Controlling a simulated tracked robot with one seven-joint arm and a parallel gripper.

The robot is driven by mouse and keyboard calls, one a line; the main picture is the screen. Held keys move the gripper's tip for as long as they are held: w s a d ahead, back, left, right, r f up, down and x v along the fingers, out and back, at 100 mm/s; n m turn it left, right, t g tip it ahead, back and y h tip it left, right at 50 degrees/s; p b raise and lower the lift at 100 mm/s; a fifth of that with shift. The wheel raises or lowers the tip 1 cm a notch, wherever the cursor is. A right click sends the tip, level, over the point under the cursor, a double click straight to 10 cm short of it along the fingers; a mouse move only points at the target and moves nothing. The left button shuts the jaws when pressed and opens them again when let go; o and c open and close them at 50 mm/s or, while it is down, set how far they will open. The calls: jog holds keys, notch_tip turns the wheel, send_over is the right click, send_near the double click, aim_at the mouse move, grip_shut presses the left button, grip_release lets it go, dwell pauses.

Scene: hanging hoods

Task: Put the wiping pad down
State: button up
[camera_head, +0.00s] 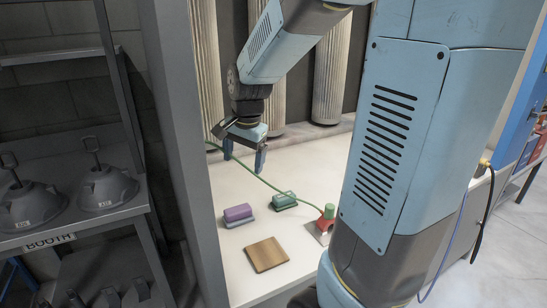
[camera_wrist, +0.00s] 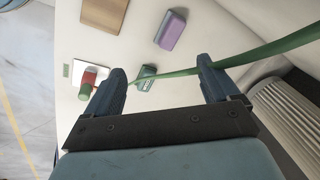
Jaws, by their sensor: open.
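My gripper (camera_head: 244,156) hangs above the white bench, open, with nothing held between its fingers. In the wrist view its two blue fingers (camera_wrist: 161,70) are spread wide. A purple block (camera_head: 238,213) and a green block (camera_head: 284,200) rest on the bench below and nearer the front; I cannot tell for certain which is the wiping pad. The purple block also shows at the top of the wrist view (camera_wrist: 172,29). Neither block touches the gripper.
A green hose (camera_head: 275,187) crosses the bench below my gripper to a red and green tool (camera_head: 326,222). A brown wooden board (camera_head: 267,254) lies at the front. Fluted columns (camera_head: 331,75) stand behind. A grey post (camera_head: 185,130) and a shelf with hoods (camera_head: 105,188) are left.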

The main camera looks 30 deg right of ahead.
jog(key=s+r+n+t, duration=0.1)
jog(key=s+r+n, duration=0.3)
jog(key=s, duration=0.4)
jog(key=s+r+n+t, duration=0.2)
jog(key=s+r+n, duration=0.2)
jog(key=s, duration=0.5)
jog(key=n, duration=0.2)
jog(key=shift+s+r+n+h, duration=0.15)
jog(key=shift+s+n+h, duration=0.05)
jog(key=shift+n+h, duration=0.1)
jog(key=shift+o, duration=0.3)
jog(key=shift+o, duration=0.2)
jog(key=shift+w+a, duration=0.1)
jog(key=shift+w, duration=0.35)
jog(key=n+g, duration=0.5)
jog(key=n, duration=1.3)
send_over(238, 208)
notch_tip(238, 208, down, 21)
notch_tip(238, 208, down, 13)
jog(key=shift+a+r, duration=0.1)
